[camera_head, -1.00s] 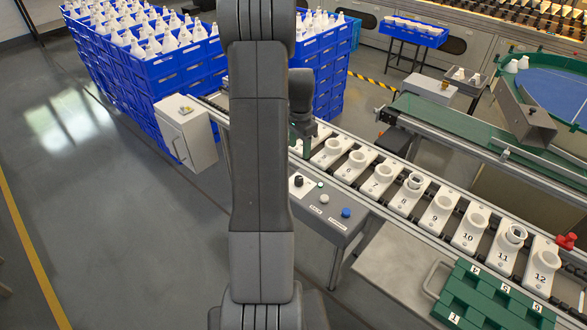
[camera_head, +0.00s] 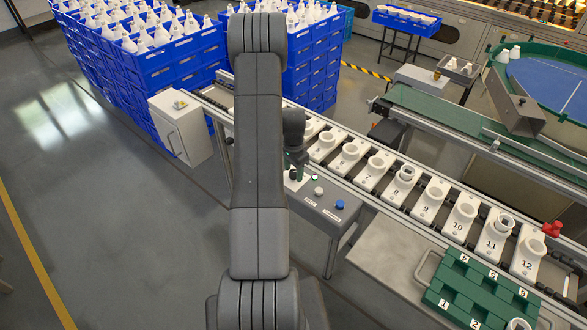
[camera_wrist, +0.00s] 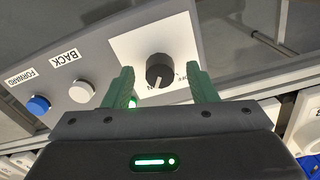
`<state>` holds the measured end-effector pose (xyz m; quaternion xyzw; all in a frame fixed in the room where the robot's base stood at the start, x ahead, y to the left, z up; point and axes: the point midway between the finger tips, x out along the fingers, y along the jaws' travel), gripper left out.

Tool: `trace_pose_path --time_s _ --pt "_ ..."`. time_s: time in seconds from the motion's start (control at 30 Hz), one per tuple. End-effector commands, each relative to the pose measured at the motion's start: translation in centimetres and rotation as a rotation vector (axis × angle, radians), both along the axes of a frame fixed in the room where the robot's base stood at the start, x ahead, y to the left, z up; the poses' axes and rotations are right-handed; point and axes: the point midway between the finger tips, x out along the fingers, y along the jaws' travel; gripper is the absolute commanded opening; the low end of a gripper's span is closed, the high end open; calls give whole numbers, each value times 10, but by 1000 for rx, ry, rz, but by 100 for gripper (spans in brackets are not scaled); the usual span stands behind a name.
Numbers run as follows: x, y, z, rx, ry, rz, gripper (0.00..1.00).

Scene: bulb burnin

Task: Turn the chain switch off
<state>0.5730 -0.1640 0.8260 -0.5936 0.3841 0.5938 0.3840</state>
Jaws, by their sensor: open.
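The chain switch is a round black knob (camera_wrist: 160,70) on a white plate in the wrist view. Its white pointer mark is toward the partly hidden ON label, and the OFF label is to the right. My gripper (camera_wrist: 163,88) is open, with one green finger on each side of the knob. I see gaps between the fingers and the knob, so it is not gripped. In the head view my gripper (camera_head: 299,173) is over the left end of the grey control panel (camera_head: 325,209) and mostly hides the knob.
A white BACK button (camera_wrist: 81,91), a blue FORWARD button (camera_wrist: 38,104) and a green light (camera_wrist: 133,101) are beside the knob. Behind the panel runs a conveyor with numbered white holders (camera_head: 430,200). A green tray (camera_head: 478,290) is at front right.

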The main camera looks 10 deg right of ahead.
Motion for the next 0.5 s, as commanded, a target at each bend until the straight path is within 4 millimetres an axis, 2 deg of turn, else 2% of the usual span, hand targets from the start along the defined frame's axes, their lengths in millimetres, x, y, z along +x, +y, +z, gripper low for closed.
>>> trace_pose_path --time_s 0.3,0.5 --pt "0 0 -2 0 0 0 50" --pt "0 0 -2 0 0 0 11"
